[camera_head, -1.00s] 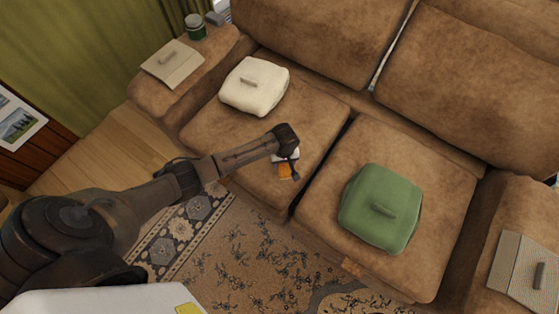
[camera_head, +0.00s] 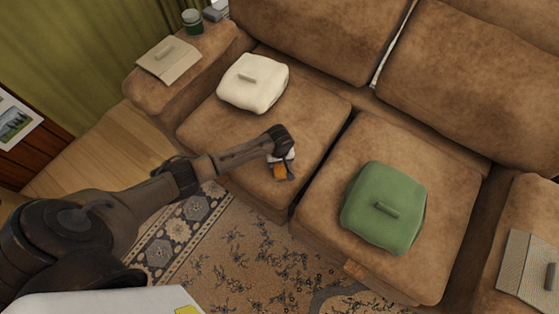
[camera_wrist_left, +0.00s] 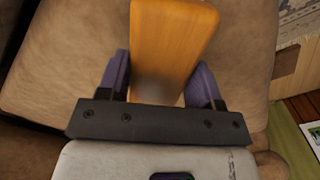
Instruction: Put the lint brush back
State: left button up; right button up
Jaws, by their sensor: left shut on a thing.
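My left gripper (camera_head: 283,170) is shut on an orange-brown wooden piece (camera_head: 279,172), which looks like the lint brush. It is over the left sofa seat cushion, near its front edge. In the left wrist view, the flat wooden piece (camera_wrist_left: 170,45) sits between the two purple-grey fingers of my left gripper (camera_wrist_left: 160,82). The brush's other side is hidden, and I cannot tell whether it touches the seat. My right gripper is not in view.
A cream cushion (camera_head: 253,83) and a green cushion (camera_head: 384,208) lie on the brown sofa. Cloths lie on the left armrest (camera_head: 170,62) and right armrest (camera_head: 528,276). A green can (camera_head: 192,22) stands behind the left cloth. A patterned rug (camera_head: 240,248) covers the floor in front.

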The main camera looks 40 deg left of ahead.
pick_arm(q)
jog(key=shift+f, duration=0.1)
jog(key=o, duration=1)
notch_tip(320, 180, up, 12)
jog(key=p, duration=0.6)
jog(key=s+d+m+t+h, duration=0.1)
jog(key=s+d+m, duration=0.35)
jog(key=s, duration=0.25)
jog(key=s+d+m+t, duration=0.1)
jog(key=s+d+m, duration=0.2)
jog(key=s+d, duration=0.3)
jog(key=s+r+m, duration=0.1)
jog(key=s+r, duration=0.2)
jog(key=s, duration=0.1)
jog(key=s+a+r+m+t, duration=0.1)
jog(key=s+r+m, duration=0.1)
jog(key=s, duration=0.3)
jog(key=s+a+r+m, duration=0.1)
jog(key=s+r+m, duration=0.1)
jog(key=s+r, duration=0.2)
jog(key=shift+s+a+r+t+y, duration=0.2)
jog(key=shift+s+t+y, duration=0.1)
jog(key=shift+y, duration=0.1)
jog(key=shift+w, duration=0.1)
